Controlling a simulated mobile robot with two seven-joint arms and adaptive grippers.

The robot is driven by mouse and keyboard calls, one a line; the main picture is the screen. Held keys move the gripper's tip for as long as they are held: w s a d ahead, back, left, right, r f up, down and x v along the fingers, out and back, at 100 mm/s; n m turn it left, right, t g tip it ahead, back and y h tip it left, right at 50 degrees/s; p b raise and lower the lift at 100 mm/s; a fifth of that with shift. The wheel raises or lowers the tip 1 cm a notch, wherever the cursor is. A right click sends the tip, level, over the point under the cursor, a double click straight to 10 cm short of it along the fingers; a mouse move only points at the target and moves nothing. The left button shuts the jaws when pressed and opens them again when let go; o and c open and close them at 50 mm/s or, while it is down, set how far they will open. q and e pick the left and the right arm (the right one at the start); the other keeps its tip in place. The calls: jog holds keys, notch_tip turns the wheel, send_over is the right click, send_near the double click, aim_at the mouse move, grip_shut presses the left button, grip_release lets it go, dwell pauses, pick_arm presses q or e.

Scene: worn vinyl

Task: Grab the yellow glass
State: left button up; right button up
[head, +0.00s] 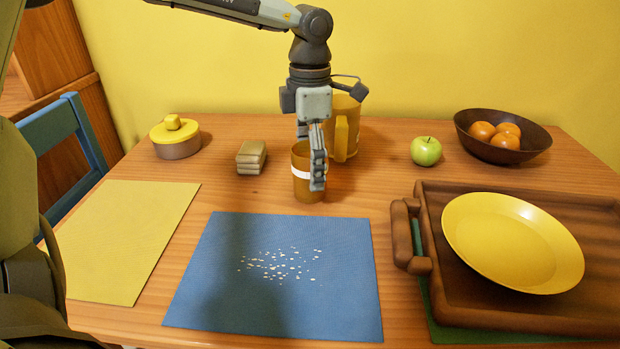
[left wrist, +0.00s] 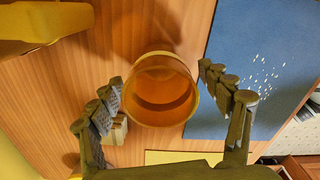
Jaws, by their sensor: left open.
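The yellow glass (head: 302,187), an amber see-through tumbler with a white band, stands upright on the wooden table behind the blue mat. My left gripper (head: 313,172) points down at it, with one finger in front of the glass's right side; the other finger is mostly hidden in the head view. In the left wrist view the glass (left wrist: 160,92) shows its round open rim between the two spread fingers of my left gripper (left wrist: 160,76). The gripper is open, and I cannot tell whether either finger touches the glass. My right gripper is not in view.
A yellow pitcher (head: 347,131) stands close behind the glass. A sponge stack (head: 251,157) and a lidded pot (head: 176,140) are to the left. A green apple (head: 425,151), fruit bowl (head: 477,143) and wooden tray (head: 455,290) with a yellow plate (head: 510,245) are right. White crumbs lie on the blue mat (head: 215,285).

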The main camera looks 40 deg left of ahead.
pick_arm(q)
jog(key=shift+f, duration=0.55)
jog(key=c, duration=1.5)
jog(key=shift+r, duration=0.1)
